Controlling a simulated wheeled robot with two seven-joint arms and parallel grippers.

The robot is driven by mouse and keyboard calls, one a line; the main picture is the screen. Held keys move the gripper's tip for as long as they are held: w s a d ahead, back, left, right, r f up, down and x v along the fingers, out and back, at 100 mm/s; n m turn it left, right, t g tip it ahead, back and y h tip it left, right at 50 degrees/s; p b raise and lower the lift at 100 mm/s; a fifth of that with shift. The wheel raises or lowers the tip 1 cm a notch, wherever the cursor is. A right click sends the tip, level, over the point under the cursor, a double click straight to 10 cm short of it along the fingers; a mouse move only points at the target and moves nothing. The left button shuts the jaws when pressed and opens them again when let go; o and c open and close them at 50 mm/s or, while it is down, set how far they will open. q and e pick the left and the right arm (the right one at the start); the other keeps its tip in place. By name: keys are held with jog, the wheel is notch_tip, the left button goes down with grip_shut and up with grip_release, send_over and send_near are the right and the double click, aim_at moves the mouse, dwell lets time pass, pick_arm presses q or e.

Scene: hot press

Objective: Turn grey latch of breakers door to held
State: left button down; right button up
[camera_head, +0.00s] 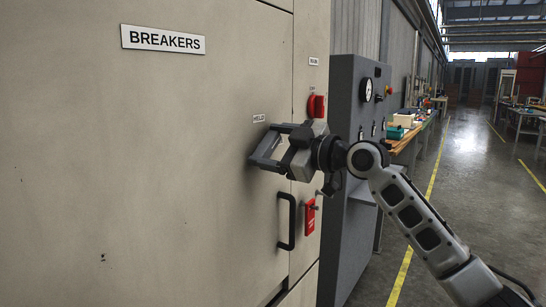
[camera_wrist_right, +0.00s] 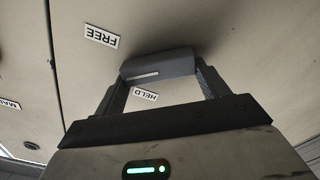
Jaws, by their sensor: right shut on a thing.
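The beige breakers door (camera_head: 130,170) fills the left of the head view, under its BREAKERS sign (camera_head: 163,39). My right gripper (camera_head: 263,158) is at the door's right side, just below the small HELD label (camera_head: 259,118). In the right wrist view the grey latch (camera_wrist_right: 160,65), with a pale line on it, sits between my fingertips, and the gripper is shut on it. The HELD label (camera_wrist_right: 144,94) shows between the fingers, and the FREE label (camera_wrist_right: 101,36) lies off to the upper left. The gripper hides the latch in the head view. My left gripper is out of view.
A black door handle (camera_head: 287,222) is below my right gripper. A red rotary switch (camera_head: 316,106) and a red tag (camera_head: 310,218) are on the narrow panel right of the door. A grey cabinet (camera_head: 350,120) stands beside it. The aisle floor (camera_head: 470,200) is clear.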

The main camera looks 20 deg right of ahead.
jog(key=n, duration=0.1)
jog(key=n+b, duration=0.1)
jog(key=n, duration=0.1)
jog(key=shift+s+a+f, duration=0.1)
jog(key=shift+a+f, duration=0.05)
jog(key=shift+f, duration=0.05)
jog(key=n+b, duration=0.1)
jog(key=n, duration=0.1)
jog(key=shift+n, duration=0.4)
jog(key=shift+s+a+f+n, duration=0.1)
jog(key=shift+a+n, duration=0.05)
jog(key=shift+n, duration=1.05)
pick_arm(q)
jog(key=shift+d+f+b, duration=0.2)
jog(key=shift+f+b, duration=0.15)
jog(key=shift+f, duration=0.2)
pick_arm(e)
jog(key=shift+f+n, duration=0.1)
jog(key=shift+n, duration=1.1)
jog(key=o, duration=1)
jog(key=shift+c, duration=0.2)
jog(key=shift+s, duration=0.1)
